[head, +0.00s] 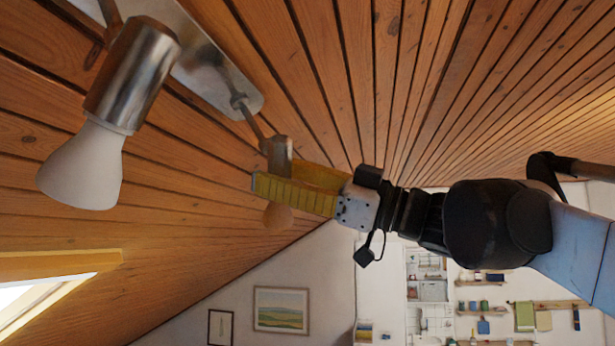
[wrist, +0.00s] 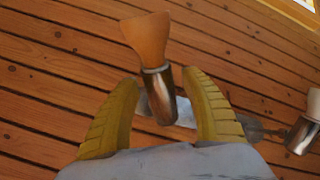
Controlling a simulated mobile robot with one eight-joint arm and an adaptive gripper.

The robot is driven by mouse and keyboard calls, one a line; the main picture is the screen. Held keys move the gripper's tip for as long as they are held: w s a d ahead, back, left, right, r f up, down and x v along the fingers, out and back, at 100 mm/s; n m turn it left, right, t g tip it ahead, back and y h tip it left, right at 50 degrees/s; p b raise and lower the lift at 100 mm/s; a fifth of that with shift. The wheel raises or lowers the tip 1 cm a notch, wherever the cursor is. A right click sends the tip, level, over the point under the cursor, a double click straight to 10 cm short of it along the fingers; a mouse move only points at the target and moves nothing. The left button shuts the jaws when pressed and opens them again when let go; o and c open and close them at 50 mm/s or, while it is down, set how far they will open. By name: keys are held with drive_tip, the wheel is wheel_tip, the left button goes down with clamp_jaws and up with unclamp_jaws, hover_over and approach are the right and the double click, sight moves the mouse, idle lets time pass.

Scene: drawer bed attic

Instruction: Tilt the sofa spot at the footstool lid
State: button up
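A ceiling spot with a brushed-metal barrel (head: 280,152) and an orange-tinted bulb hangs from a thin arm at the centre of the head view. In the wrist view its barrel (wrist: 160,90) lies between my fingers, with its bulb end toward the top of the picture. My gripper (head: 279,179) has yellow ribbed fingers, one on each side of this spot. In the wrist view my gripper (wrist: 159,80) is open, and a gap shows on both sides of the barrel. I cannot tell from looks whether this is the sofa spot. The footstool is not in view.
A second spot (head: 130,75) with a white bulb sits on the same metal ceiling bar (head: 205,70), to the left. Sloped wooden planks (head: 190,190) lie close behind. A skylight (head: 45,285) is at lower left, framed pictures (head: 281,310) and shelves below.

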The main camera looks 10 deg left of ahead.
drive_tip(key=shift+d, duration=0.1)
drive_tip(key=v, duration=1.2)
drive_tip(key=s+f+m+t+h+b, duration=0.15)
drive_tip(key=f+m+h+b, duration=0.35)
drive_tip(key=f, duration=1.2)
drive_tip(key=s+d+f+m+h+b, duration=0.1)
drive_tip(key=s+f+m+h+b, duration=0.15)
drive_tip(key=f+b, duration=1)
drive_tip(key=s+f+m+t+h+b, duration=0.1)
drive_tip(key=f+m+h+b, duration=0.3)
drive_tip(key=f, duration=1.8)
drive_tip(key=s+d+f+m+h+b, duration=0.2)
drive_tip(key=d+f+b, duration=0.3)
drive_tip(key=f, duration=0.8)
drive_tip(key=s+d+f+m+t+h+b, duration=0.1)
drive_tip(key=d+f+m+h+b, duration=0.3)
drive_tip(key=f, duration=1)
drive_tip(key=s+d+f+m+t+h+b, duration=0.1)
drive_tip(key=s+d+f+m+h+b, duration=0.2)
drive_tip(key=f, duration=1.1)
drive_tip(key=d+m+h+b, duration=0.1)
drive_tip(key=d+b, duration=0.2)
drive_tip(key=d, duration=0.3)
drive_tip(key=shift+d+f+m+b, duration=0.2)
drive_tip(key=shift+f+m+b, duration=0.05)
drive_tip(key=shift+m+b, duration=0.15)
